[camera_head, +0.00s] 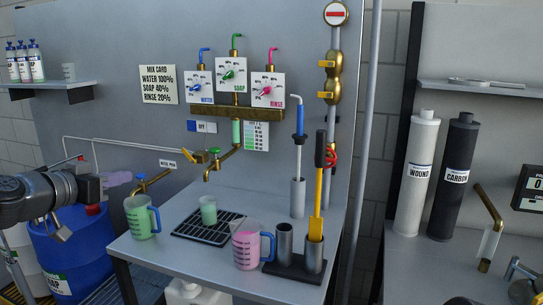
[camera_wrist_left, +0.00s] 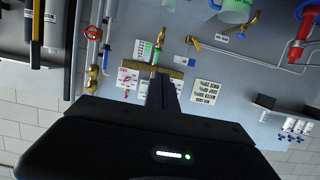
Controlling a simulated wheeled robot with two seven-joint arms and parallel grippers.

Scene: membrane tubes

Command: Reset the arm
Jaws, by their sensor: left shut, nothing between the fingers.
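My left arm comes in from the left edge of the head view, above the blue drum (camera_head: 60,250). In the left wrist view my left gripper (camera_wrist_left: 162,92) is shut and empty. Its dark fingers reach over the wall panel, which shows upside down there. It touches no jug or tube that I can see. Just where its fingertips lie in the head view is hard to tell. My right gripper is not in view.
A green jug (camera_head: 140,216), a pink jug (camera_head: 245,246) and a green cup (camera_head: 208,210) on a drip grate (camera_head: 192,233) stand on the bench. A rack (camera_head: 290,267) holds a yellow-bladed tool (camera_head: 318,200). White and black cartridges (camera_head: 416,175) stand at the right.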

